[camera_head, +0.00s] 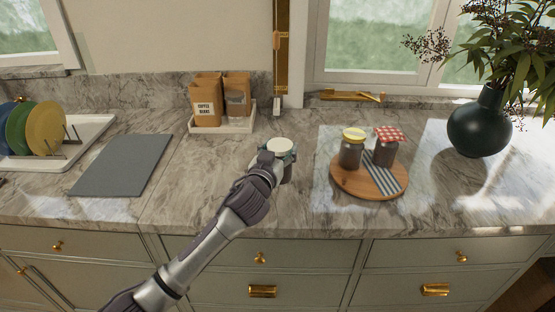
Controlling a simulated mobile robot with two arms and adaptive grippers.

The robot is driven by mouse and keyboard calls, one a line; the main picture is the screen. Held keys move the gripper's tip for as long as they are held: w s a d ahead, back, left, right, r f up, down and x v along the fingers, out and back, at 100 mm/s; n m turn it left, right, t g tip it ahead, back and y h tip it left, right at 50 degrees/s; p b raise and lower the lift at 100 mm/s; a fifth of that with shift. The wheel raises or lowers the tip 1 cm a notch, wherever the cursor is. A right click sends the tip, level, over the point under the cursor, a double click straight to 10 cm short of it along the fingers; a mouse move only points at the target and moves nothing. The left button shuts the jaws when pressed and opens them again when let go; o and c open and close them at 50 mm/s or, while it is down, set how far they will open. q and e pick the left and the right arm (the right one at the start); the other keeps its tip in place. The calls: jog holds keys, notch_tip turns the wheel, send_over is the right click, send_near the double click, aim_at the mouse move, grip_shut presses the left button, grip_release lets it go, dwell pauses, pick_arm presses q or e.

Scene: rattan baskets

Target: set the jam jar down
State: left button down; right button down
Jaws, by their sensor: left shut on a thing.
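My left gripper (277,155) is shut on a jar with a pale, cream lid (280,145). The gripper and wrist hide much of the jar, and a dark part of its body shows at the right. It is upright over the middle of the marble counter; I cannot tell whether its base touches the counter. Two more jars stand on a round wooden board (341,182) to the right: one with a yellow lid (350,155) and one with a red checked cloth lid (386,150). My right gripper is not in view.
A striped cloth (385,174) lies on the board. A dark vase (480,124) with branches stands at the far right. A tray with brown coffee bags (206,102) is behind left. A grey mat (122,166) and plate rack lie left. The counter between mat and board is mostly clear.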

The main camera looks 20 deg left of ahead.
pick_arm(q)
jog(key=shift+w+a+f, duration=0.1)
jog(key=shift+a, duration=0.15)
jog(key=shift+a+f, duration=0.1)
jog(key=shift+f, duration=0.2)
notch_tip(320, 180, down, 4)
jog(key=shift+r, duration=0.25)
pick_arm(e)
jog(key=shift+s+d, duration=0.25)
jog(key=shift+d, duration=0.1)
pick_arm(q)
jog(key=shift+f, duration=0.2)
jog(key=shift+c, duration=1)
grip_release()
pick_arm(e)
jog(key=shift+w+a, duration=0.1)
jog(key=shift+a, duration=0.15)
